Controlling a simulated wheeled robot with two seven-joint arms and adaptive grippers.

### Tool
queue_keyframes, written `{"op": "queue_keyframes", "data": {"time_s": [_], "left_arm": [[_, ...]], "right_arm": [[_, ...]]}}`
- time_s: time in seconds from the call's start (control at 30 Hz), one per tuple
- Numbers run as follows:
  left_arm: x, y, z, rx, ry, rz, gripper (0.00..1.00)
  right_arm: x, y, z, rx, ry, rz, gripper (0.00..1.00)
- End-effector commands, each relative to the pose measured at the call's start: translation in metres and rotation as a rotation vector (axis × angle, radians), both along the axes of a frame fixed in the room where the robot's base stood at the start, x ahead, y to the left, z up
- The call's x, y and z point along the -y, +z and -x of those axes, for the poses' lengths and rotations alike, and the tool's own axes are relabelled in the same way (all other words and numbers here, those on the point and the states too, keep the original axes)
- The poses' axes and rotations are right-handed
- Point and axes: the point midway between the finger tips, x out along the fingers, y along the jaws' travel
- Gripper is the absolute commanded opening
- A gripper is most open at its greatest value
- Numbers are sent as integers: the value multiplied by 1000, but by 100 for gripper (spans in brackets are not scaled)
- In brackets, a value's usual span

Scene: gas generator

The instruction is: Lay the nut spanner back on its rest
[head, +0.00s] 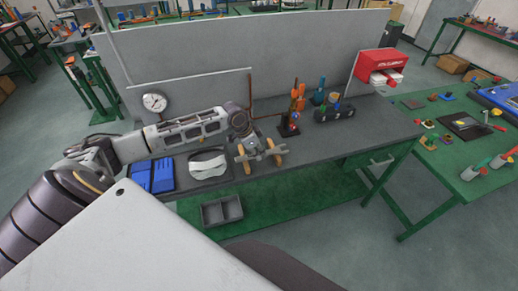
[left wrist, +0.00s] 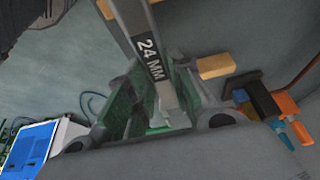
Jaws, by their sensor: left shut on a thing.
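The nut spanner (head: 262,156) is a grey metal tool, seen across the wooden rest (head: 279,148) on the grey bench. My left gripper (head: 250,143) reaches down over it from the left and is shut on it. In the left wrist view the spanner's handle (left wrist: 148,48), labelled "24 MM", runs down between the green-padded fingers of the gripper (left wrist: 155,100). A wooden peg of the rest (left wrist: 216,66) shows beside the handle. I cannot tell whether the spanner touches the rest. My right gripper is not in view.
On the grey bench (head: 385,128), a screwdriver stand (head: 289,127) and a black tool holder (head: 334,112) stand right of the rest. A grey bin (head: 222,210) sits below. The bench's right end has free room.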

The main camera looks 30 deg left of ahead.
Motion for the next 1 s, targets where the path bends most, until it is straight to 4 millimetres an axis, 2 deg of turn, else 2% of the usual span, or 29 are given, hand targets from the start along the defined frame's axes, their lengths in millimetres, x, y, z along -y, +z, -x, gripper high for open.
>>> {"op": "queue_keyframes", "data": {"time_s": [0.33, 0.77, 0.8, 1.0], "left_arm": [[0, -20, 0, 0, 1, 0, 0], [0, -24, 0, 1, 0, -1, 0], [0, -24, 0, 1, 0, 0, 25], [0, -24, 0, 1, 0, -1, 47]], "right_arm": [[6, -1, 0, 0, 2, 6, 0], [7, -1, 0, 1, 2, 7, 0], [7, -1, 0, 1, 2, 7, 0], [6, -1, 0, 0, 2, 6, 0]]}}
